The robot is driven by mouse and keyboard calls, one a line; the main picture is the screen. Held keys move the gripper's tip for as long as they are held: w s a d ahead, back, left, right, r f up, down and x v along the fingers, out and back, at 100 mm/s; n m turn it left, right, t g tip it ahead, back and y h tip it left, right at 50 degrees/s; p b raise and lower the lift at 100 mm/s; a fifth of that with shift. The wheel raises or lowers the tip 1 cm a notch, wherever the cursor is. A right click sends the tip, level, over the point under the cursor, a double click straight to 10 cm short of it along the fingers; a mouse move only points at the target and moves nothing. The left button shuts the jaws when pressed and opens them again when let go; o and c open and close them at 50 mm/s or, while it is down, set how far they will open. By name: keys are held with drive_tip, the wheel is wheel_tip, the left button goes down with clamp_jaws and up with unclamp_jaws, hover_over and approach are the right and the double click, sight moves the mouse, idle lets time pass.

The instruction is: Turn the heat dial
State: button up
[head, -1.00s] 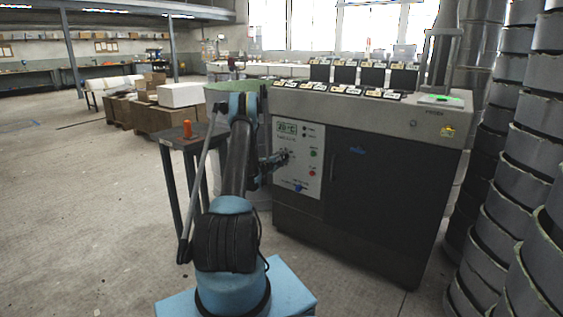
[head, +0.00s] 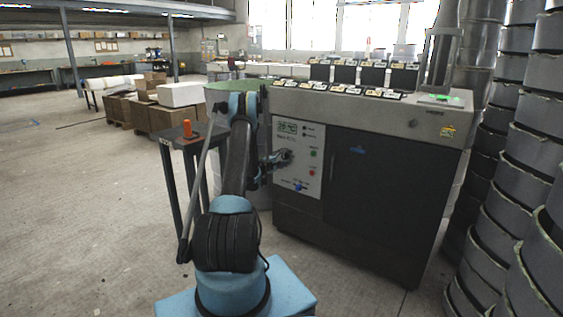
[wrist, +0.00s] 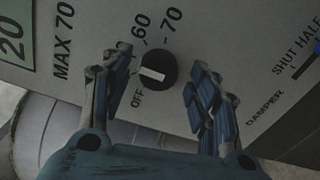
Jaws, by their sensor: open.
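The heat dial (wrist: 156,69) is a round black knob with a white pointer bar, on a pale control panel (head: 299,155). In the wrist view it sits between my gripper's (wrist: 160,95) two open fingers, and neither appears to touch it. The pointer points left, a little above the OFF mark, with 60 and 70 printed above the knob. In the head view my gripper (head: 284,158) is at the panel and hides the dial.
A display, a green button (head: 313,153) and a red button (head: 312,173) are on the panel. A blue damper control (head: 298,187) is below. A small table (head: 186,140) with an orange object stands left of my arm. Stacked grey moulds (head: 525,170) stand at right.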

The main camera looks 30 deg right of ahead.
drive_tip(key=shift+a, duration=0.1)
drive_tip(key=v, duration=1.2)
drive_tip(key=shift+f, duration=0.1)
